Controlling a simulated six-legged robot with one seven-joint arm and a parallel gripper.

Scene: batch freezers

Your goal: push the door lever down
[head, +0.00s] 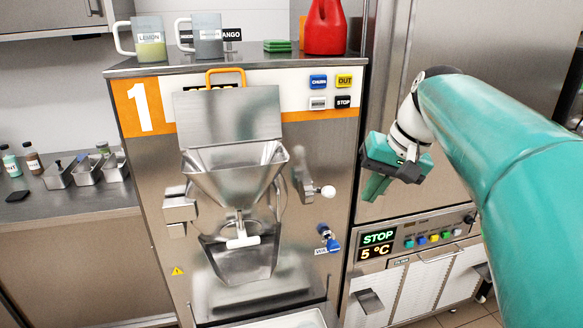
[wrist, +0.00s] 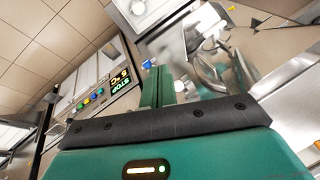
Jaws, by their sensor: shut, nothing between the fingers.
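The batch freezer marked 1 (head: 148,205) stands in the middle of the head view. Its steel front door with a funnel-shaped hopper (head: 235,178) faces me. A metal lever with a white ball knob (head: 328,191) sticks out at the right side of the door, and I take it for the door lever. My gripper (head: 373,190) is to the right of the knob, at about its height and apart from it. Its green fingers are together and empty, pointing downward. The wrist view also shows the shut fingers (wrist: 156,88); I cannot clearly make out the lever there.
A blue-handled tap (head: 329,238) sits below the lever. A control panel reading STOP 5 °C (head: 378,245) is on the unit at the right. Mugs (head: 207,34) and a red jug (head: 325,27) stand on the freezer's top. Steel trays (head: 87,172) are on the left counter.

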